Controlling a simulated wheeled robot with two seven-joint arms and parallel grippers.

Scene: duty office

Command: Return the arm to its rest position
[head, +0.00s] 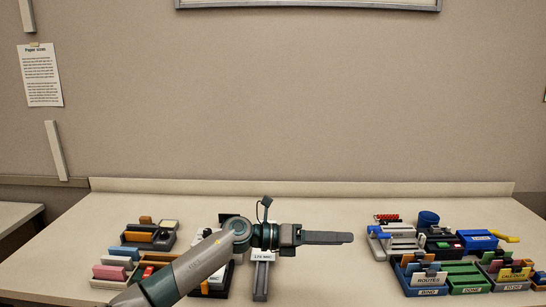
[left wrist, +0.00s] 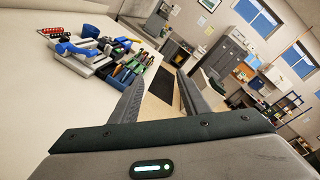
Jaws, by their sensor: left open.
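My left arm (head: 192,267) comes in from the lower left of the head view and reaches across the middle of the desk. My left gripper (head: 350,238) points to the right above the desk. In the left wrist view my left gripper (left wrist: 160,92) shows two dark fingers standing apart with nothing between them. It is clear of the items on the desk. Part of the middle group of items is hidden behind the arm. My right gripper is in neither view.
The desk (head: 330,205) carries groups of stationery trays at left (head: 113,271), middle and right. A bare strip lies between middle and right groups. The wall (head: 300,100) stands behind.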

